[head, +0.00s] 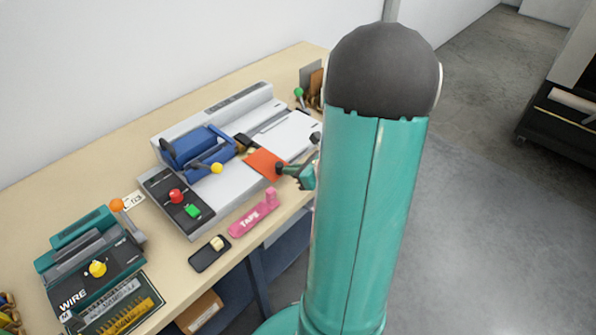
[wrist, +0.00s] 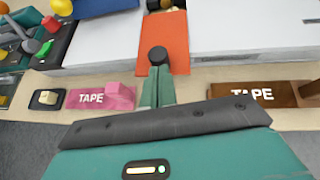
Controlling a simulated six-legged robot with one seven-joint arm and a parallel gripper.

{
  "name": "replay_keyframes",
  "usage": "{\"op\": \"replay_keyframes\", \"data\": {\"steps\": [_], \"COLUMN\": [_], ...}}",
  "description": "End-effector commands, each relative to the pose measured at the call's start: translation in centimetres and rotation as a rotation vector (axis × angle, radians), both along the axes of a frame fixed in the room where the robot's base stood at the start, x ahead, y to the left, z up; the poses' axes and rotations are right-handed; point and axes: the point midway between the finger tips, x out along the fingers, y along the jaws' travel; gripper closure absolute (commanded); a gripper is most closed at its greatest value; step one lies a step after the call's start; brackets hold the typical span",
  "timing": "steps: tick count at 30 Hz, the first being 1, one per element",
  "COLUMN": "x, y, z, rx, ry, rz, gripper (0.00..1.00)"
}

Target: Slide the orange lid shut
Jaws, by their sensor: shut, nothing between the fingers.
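The orange lid (head: 264,162) is a flat plate on the pale machine (head: 218,190) on the bench. It also shows in the wrist view (wrist: 173,35), reaching the machine's near edge. A black round knob (wrist: 157,56) appears at the lid's near part. An opening with dark and brass-coloured contents (head: 243,144) shows beyond the lid's far end, so the lid does not cover it. My gripper (head: 287,170) is shut and empty, its teal fingers (wrist: 156,78) right at the near side of the knob. Whether they touch it, I cannot tell.
A pink tape dispenser (head: 254,213) and a black tray (head: 209,253) lie along the bench's front edge. A brown tape dispenser (wrist: 262,95) is to the right in the wrist view. A blue lever unit (head: 196,150) stands left of the lid. A wire machine (head: 90,262) is farther left.

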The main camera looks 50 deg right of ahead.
Motion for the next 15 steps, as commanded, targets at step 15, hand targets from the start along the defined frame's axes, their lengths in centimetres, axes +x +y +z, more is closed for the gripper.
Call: {"op": "replay_keyframes", "data": {"steps": [15], "x": [6.1], "y": [0.2], "z": [0.0], "rx": [-0.002], "ry": [0.000], "rz": [0.007], "gripper": [1.00]}}
